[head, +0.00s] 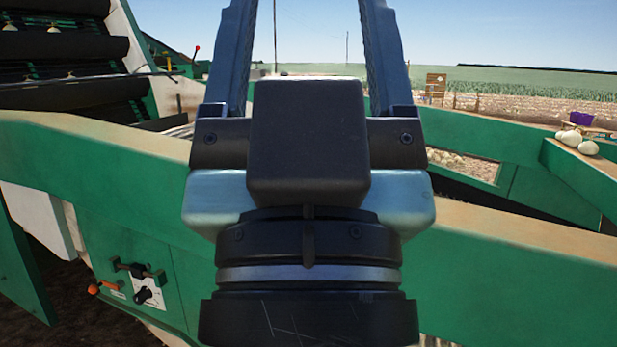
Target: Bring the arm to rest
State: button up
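My gripper (308,35) fills the middle of the head view, close to the camera, with its fingers pointing up. The two fingers stand wide apart, one on each side of the dark palm block, with only sky and field between them. The fingertips run out of the top of the picture. I see nothing held in the visible part of the gap. The wrist's round dark flange shows below the palm. The gripper hides the middle of the green machine (110,150) behind it. I cannot tell whether the arm touches the machine.
Dark rollers (65,48) rise at the upper left. A control panel (147,293) with an orange-handled lever (105,287) is at the lower left. Pale onions (580,142) lie on the right green beam, near a purple crate (581,118). Open field and sky lie beyond.

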notch_tip(320, 180, up, 22)
jog(key=p, duration=1.9)
jog(key=shift+f, duration=0.1)
